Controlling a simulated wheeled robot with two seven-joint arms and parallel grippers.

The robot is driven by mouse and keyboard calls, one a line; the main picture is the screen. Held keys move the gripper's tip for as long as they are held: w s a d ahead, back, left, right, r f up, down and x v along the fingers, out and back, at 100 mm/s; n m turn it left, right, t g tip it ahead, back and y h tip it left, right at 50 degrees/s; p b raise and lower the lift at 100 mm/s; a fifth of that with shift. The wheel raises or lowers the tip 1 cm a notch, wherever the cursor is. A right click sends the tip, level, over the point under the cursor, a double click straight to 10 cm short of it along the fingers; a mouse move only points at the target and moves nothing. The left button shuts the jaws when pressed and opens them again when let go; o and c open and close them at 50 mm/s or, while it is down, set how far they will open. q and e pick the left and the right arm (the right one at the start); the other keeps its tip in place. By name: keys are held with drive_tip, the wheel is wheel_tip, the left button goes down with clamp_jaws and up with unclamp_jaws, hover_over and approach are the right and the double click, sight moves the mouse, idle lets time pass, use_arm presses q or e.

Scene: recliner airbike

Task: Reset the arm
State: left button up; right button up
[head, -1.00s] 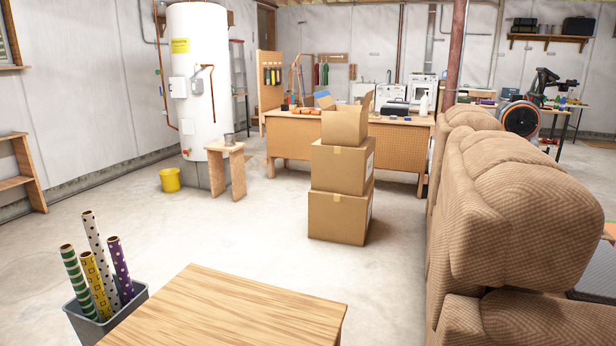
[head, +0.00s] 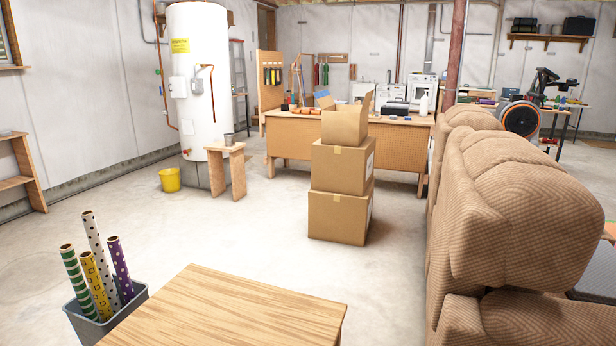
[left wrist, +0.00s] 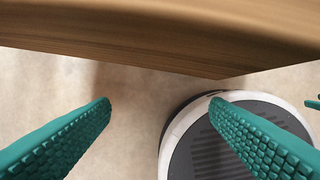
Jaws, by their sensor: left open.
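My left gripper (left wrist: 162,104) shows in the left wrist view as two teal, ridged fingers spread wide apart. It is open, with nothing between the fingertips but bare floor and part of my round base. The brown wooden edge of a table (left wrist: 150,40) crosses the top of that view, close to the fingers.
A wooden table (head: 230,310) is at the front. A grey bin (head: 88,326) of wrapping rolls stands left of it. A brown recliner (head: 520,220) blocks the right. Stacked cardboard boxes (head: 338,217) stand mid-floor before a workbench (head: 295,145).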

use_arm(q)
drive_tip(key=s+a+f+g, duration=0.1)
drive_tip(key=s+f, duration=0.3)
drive_tip(key=f, duration=0.6)
drive_tip(key=s+f, duration=0.4)
drive_tip(key=f, duration=0.7)
drive_tip(key=s+a+r+g+p, duration=0.1)
drive_tip(key=s+r+p, duration=0.4)
drive_tip(key=s+p, duration=0.6)
drive_tip(key=a+p, duration=0.1)
drive_tip(key=p, duration=0.1)
drive_tip(key=shift+s+a+r+p, duration=0.2)
drive_tip(key=shift+r+p, duration=0.1)
drive_tip(key=shift+r, duration=0.1)
use_arm(e)
drive_tip(key=s+d+r, duration=0.2)
drive_tip(key=s+r, duration=0.4)
drive_tip(key=s, duration=0.5)
drive_tip(key=shift+g, duration=0.4)
